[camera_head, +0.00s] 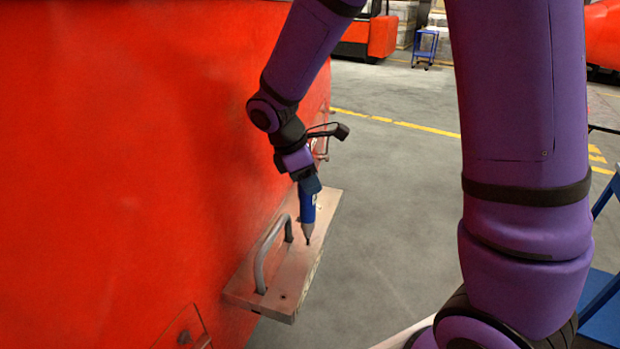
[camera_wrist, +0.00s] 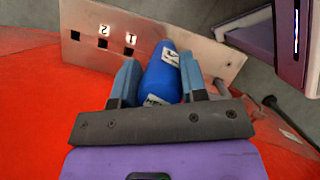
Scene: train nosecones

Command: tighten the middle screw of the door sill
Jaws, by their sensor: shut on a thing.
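The door sill (camera_head: 297,262) is a pale metal plate with a grey bar handle (camera_head: 263,258), standing out from the red train side. My gripper (camera_head: 307,187) is shut on a blue screwdriver (camera_head: 307,207), held nearly upright above the sill. Its dark tip (camera_head: 308,240) is at the sill's top, right of the handle; I cannot tell whether it touches a screw. A dark screw or hole (camera_head: 283,295) shows near the sill's near end. In the wrist view, the blue tool (camera_wrist: 160,75) sits between both fingers, before the sill (camera_wrist: 203,55) with number labels and dark square holes.
The red train side (camera_head: 110,150) fills the left. A blue framed object (camera_head: 603,300) stands at the right edge. A small blue step (camera_head: 425,45) is far back. The grey floor (camera_head: 400,210) beyond the sill is clear.

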